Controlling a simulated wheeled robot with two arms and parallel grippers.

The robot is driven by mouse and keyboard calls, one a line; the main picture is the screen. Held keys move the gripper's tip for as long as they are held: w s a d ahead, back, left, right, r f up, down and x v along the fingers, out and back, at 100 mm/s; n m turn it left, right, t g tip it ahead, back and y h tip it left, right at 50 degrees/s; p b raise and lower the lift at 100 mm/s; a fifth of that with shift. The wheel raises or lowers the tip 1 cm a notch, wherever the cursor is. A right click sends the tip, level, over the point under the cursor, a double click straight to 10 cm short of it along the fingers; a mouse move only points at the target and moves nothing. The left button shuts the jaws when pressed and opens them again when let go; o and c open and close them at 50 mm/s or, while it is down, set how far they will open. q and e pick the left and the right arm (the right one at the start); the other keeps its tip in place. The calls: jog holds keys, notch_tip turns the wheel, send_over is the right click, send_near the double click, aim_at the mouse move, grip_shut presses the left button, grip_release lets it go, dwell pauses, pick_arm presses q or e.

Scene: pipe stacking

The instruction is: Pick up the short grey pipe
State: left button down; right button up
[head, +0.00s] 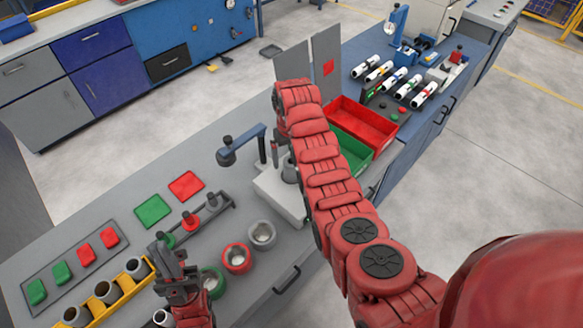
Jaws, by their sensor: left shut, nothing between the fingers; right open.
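Several short pipes stand on the grey workbench (120,215). One with a grey rim (262,235) stands at the right of a row, beside a red-rimmed one (236,258) and a green-rimmed one (211,281). A yellow tray (92,310) holds more grey pipes (136,268). My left gripper (172,258) is shut and empty, between the yellow tray and the green-rimmed pipe. My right arm reaches across to a pale block on the bench. My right gripper (289,172) is mostly hidden behind that arm, above the block; no pipe shows in it.
A rack with pegs (195,222) stands behind the pipe row. A blue bracket (243,146) rises near my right arm. Red (362,122) and green (352,152) bins lie beyond it. Red and green mats and a button panel occupy the bench's left side.

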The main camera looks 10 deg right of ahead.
jog(key=shift+s+f, duration=0.1)
jog(key=shift+d+f+p, duration=0.1)
jog(key=shift+f+p, duration=0.2)
jog(key=shift+p, duration=0.15)
jog(key=f, duration=0.1)
jog(key=f+p, duration=0.1)
jog(key=f, duration=0.1)
jog(key=shift+d, duration=0.25)
jog(key=shift+f, duration=0.9)
grip_shut()
jog(key=shift+r, duration=0.25)
